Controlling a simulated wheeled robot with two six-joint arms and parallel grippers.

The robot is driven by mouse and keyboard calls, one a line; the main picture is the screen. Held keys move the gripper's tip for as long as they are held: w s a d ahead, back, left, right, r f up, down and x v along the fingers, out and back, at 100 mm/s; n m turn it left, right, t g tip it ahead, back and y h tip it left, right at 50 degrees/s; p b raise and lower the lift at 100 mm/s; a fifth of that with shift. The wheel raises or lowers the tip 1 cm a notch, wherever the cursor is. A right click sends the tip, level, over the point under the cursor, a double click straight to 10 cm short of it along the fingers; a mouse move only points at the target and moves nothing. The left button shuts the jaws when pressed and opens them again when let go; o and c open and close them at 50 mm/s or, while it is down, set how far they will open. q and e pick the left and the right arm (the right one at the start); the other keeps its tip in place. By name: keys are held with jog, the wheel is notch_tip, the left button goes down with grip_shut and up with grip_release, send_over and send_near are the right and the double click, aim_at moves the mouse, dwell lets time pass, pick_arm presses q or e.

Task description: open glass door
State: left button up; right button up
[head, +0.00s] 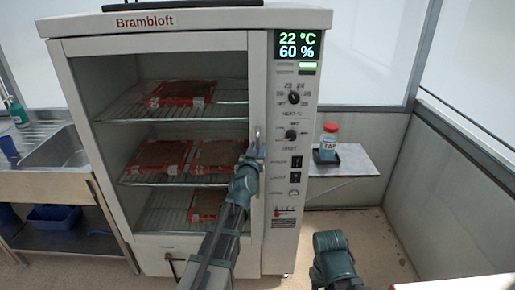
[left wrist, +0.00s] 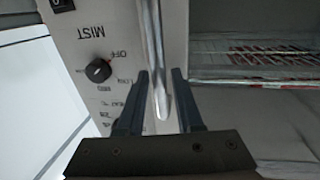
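The glass door (head: 185,130) of the white Brambloft cabinet looks shut; trays show through it. Its upright metal handle (head: 257,138) is at the door's right edge, beside the control panel. My left gripper (head: 249,158) is at the handle, partly hiding its lower part. In the left wrist view the handle bar (left wrist: 153,55) runs between the two open fingers of my left gripper (left wrist: 160,88), with a gap on each side.
The control panel (head: 293,140) with knobs and switches is close to the right of the handle. A small shelf (head: 345,161) with a red-capped bottle (head: 328,142) stands further right. A sink (head: 57,149) is at the left. Floor in front of the shelf is free.

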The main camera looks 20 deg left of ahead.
pick_arm(q)
grip_shut()
dwell(1.1)
